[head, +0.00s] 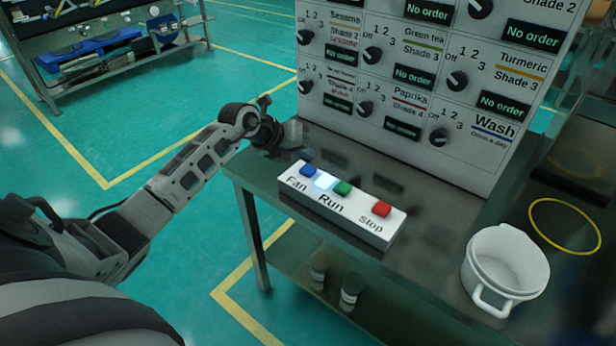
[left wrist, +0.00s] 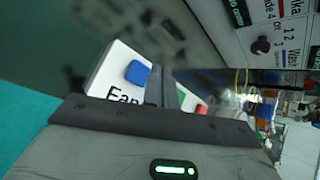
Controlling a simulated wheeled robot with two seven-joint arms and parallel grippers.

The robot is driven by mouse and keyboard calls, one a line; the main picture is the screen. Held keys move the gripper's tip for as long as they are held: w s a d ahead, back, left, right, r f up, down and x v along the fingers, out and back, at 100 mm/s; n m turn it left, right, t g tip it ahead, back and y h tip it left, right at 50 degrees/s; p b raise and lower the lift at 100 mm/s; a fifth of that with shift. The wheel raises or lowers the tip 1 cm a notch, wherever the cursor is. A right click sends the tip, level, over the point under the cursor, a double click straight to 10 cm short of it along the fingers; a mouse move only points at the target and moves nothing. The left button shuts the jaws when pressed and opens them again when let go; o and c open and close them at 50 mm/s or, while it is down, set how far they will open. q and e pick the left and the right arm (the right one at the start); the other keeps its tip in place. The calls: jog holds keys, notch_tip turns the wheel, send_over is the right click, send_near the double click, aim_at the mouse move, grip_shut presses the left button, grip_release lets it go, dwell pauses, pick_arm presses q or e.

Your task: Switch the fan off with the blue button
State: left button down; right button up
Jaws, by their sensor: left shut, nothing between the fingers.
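The white button box (head: 340,211) stands on the metal table, with the labels Fan, Run and Stop. The blue button (head: 308,170) is at its left end above Fan. My left gripper (head: 297,152) is shut and empty, just behind the blue button. In the left wrist view, the shut fingers (left wrist: 160,86) are just right of the blue button (left wrist: 138,73) and partly hide the green one. I cannot tell whether they touch the box. My right gripper is not in view.
A tall white panel (head: 420,90) with several dials and displays rises behind the box. A white pot (head: 505,264) stands at the right, near a yellow ring (head: 564,226). Jars (head: 351,291) stand on the lower shelf.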

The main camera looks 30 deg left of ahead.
aim_at(308, 171)
pick_arm(q)
jog(key=shift+f+b, duration=0.3)
jog(key=shift+f, duration=0.5)
dwell(0.6)
dwell(0.9)
jog(key=shift+f, duration=0.1)
jog(key=shift+f, duration=0.3)
jog(key=shift+f, duration=0.1)
dwell(0.4)
